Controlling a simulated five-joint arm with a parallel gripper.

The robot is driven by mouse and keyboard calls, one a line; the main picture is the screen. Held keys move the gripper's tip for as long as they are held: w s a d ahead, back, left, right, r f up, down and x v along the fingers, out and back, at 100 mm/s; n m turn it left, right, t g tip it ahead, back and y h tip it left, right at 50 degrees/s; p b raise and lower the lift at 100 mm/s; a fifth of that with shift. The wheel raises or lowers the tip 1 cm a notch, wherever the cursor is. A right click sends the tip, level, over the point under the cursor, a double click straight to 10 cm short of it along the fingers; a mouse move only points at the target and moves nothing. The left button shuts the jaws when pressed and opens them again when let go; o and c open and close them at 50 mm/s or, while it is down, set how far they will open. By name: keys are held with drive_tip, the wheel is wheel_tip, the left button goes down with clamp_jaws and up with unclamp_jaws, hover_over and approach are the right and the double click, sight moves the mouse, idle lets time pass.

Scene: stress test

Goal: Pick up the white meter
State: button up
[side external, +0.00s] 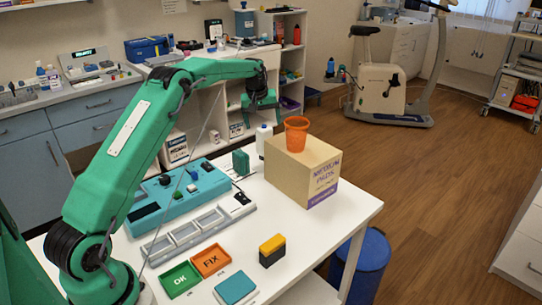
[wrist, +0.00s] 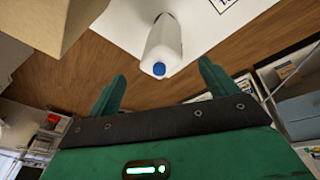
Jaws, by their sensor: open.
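I cannot tell for certain which thing is the white meter. A pale instrument with a small lit display (side external: 88,62) stands on the back counter at left. A white bottle (side external: 263,140) stands on the white table just left of the cardboard box (side external: 300,178). In the wrist view the bottle (wrist: 164,45) shows its blue cap, ahead of the fingers. My gripper (side external: 262,108) is open and empty, above the bottle and apart from it. Both green fingers show in the wrist view (wrist: 162,88), with nothing between them.
An orange cup (side external: 296,134) stands on the box. Left of it are a green block (side external: 241,163), a teal device (side external: 195,187) and a grey compartment tray (side external: 187,234). Green OK (side external: 180,279) and orange FIX (side external: 211,260) trays and a yellow-topped black block (side external: 272,251) lie nearer.

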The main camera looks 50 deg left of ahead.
sight(263, 126)
drive_tip(key=shift+x, duration=1.65)
drive_tip(key=shift+s, duration=0.1)
drive_tip(key=c, duration=1.3)
drive_tip(key=shift+r, duration=0.1)
drive_tip(key=shift+r, duration=5)
